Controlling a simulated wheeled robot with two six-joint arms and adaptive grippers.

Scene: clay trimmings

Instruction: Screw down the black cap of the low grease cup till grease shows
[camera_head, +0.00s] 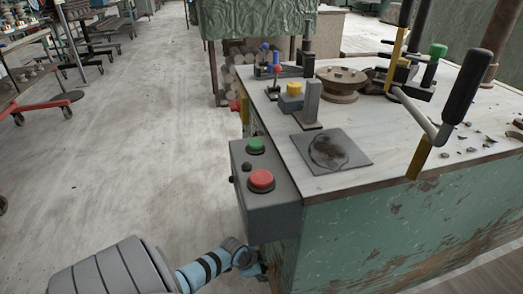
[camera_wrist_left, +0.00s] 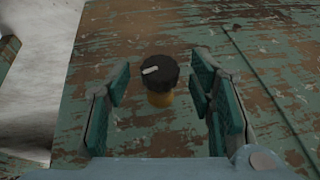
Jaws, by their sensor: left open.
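The low grease cup's black cap (camera_wrist_left: 160,72) shows in the left wrist view, round with a pale mark on its top. A yellowish brass body (camera_wrist_left: 160,99) shows just below it, against the worn green panel. My left gripper (camera_wrist_left: 160,90) is open, with one teal-padded finger on each side of the cap. A gap shows between each finger and the cap. In the head view my left gripper (camera_head: 260,268) is low by the machine's front corner and partly hidden there. The grease cup cannot be made out in the head view. No grease can be made out. My right gripper is out of view.
A grey control box (camera_head: 268,203) with green and red buttons juts out just above my left gripper. The green machine body (camera_head: 400,235) is close on the right. Levers with black grips (camera_head: 465,85) stand on the top. Open floor (camera_head: 130,150) lies to the left.

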